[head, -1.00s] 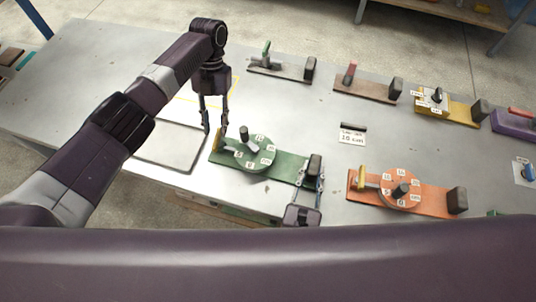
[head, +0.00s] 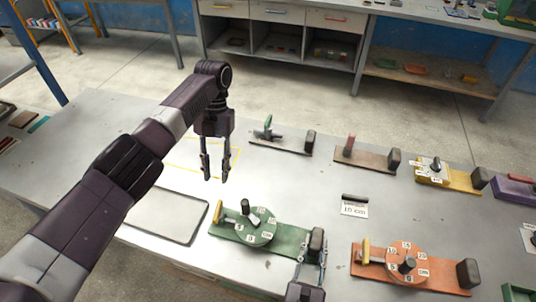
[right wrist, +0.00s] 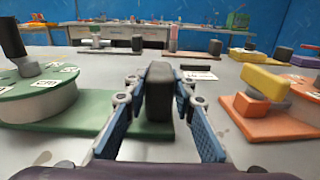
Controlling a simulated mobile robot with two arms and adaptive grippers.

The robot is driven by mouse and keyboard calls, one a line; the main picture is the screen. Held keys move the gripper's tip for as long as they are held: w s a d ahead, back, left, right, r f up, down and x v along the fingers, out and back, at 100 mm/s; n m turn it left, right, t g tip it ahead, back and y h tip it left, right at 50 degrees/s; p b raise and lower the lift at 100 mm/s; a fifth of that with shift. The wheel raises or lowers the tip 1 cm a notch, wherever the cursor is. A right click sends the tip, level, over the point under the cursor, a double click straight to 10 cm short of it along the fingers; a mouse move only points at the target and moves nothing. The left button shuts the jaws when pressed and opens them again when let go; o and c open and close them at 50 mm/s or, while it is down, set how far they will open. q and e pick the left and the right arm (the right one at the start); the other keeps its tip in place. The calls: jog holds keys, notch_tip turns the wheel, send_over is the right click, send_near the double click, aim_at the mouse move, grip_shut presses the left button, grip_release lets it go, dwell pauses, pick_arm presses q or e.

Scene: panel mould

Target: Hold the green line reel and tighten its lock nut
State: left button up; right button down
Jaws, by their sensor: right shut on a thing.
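The green line reel (head: 262,236) lies on the metal table, a green board with a round numbered dial, a dark knob, a yellow piece at its left end and a black upright block (head: 317,240) at its right end. My right gripper (head: 312,258) is shut on that black block; the right wrist view also shows the block (right wrist: 159,92) between the blue finger pads. My left gripper (head: 215,177) hangs open and empty above the table, up and left of the dial. I cannot tell which part is the lock nut.
An orange reel (head: 430,272) of the same kind lies to the right. A small sign (head: 354,208) stands between. More boards, grey (head: 281,143), brown (head: 365,158) and yellow (head: 448,178), line the far side. A pale flat panel (head: 165,214) lies left.

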jog(key=c, duration=1.5)
grip_release()
jog(key=shift+c, duration=0.2)
